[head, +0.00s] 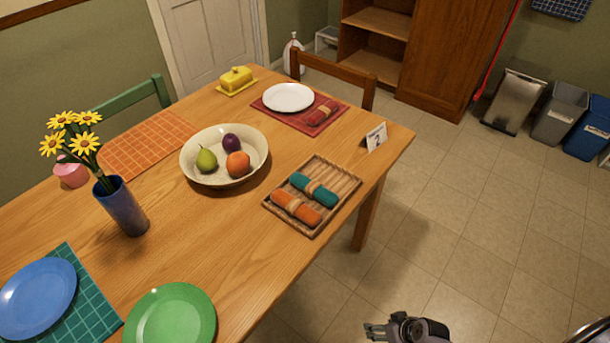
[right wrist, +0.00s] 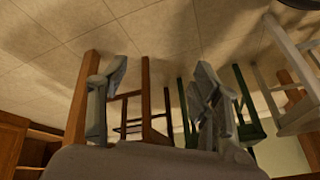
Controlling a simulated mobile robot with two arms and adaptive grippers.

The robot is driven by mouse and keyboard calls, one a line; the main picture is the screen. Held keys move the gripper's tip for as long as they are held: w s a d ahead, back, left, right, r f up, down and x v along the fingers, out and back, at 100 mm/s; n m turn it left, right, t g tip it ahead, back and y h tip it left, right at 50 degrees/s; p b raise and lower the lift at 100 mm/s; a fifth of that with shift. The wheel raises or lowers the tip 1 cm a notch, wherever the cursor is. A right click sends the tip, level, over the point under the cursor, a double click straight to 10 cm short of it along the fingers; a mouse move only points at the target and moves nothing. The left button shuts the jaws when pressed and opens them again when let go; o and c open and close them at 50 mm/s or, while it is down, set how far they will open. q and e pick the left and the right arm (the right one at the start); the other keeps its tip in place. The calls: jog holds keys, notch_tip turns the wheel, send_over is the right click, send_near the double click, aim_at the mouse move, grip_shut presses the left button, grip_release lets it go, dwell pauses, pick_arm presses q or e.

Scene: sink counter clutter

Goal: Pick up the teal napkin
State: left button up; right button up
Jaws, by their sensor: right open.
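The teal napkin (head: 314,190) is rolled, with a tan band around its middle. It lies in a wooden slatted tray (head: 337,180) near the table's right edge, beside a rolled orange napkin (head: 296,207). My right gripper (head: 374,331) is at the bottom of the head view, over the floor and well apart from the tray. In the right wrist view its two fingers (right wrist: 158,85) are spread with nothing between them. The napkin does not show in the right wrist view. My left gripper is not in view.
A fruit bowl (head: 190,168) stands left of the tray. A number card (head: 376,137) stands behind it, near a red placemat (head: 268,104) with a white plate and red napkin. A green plate (head: 170,318) and blue vase (head: 121,207) are nearer.

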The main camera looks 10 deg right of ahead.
jog(key=w+d+r+n+t+y+p, duration=0.1)
jog(key=w+r+t, duration=0.1)
jog(key=w+r, duration=0.4)
jog(key=w+r+t+y+p, duration=0.1)
jog(key=w+r, duration=0.2)
jog(key=r, duration=0.5)
jog(key=w+r+n+t+y, duration=0.1)
jog(key=w+r+n, duration=0.15)
jog(key=r, duration=0.65)
jog(key=n+t+y+p, duration=0.2)
jog(key=n+y, duration=0.1)
send_near(329, 195)
jog(key=shift+n, duration=0.25)
jog(key=p+x, duration=0.3)
jog(key=x, duration=0.6)
jog(key=shift+w+a, duration=0.1)
jog(key=shift+c, duration=0.5)
jog(key=c, duration=1.1)
jog(key=shift+c, duration=0.2)
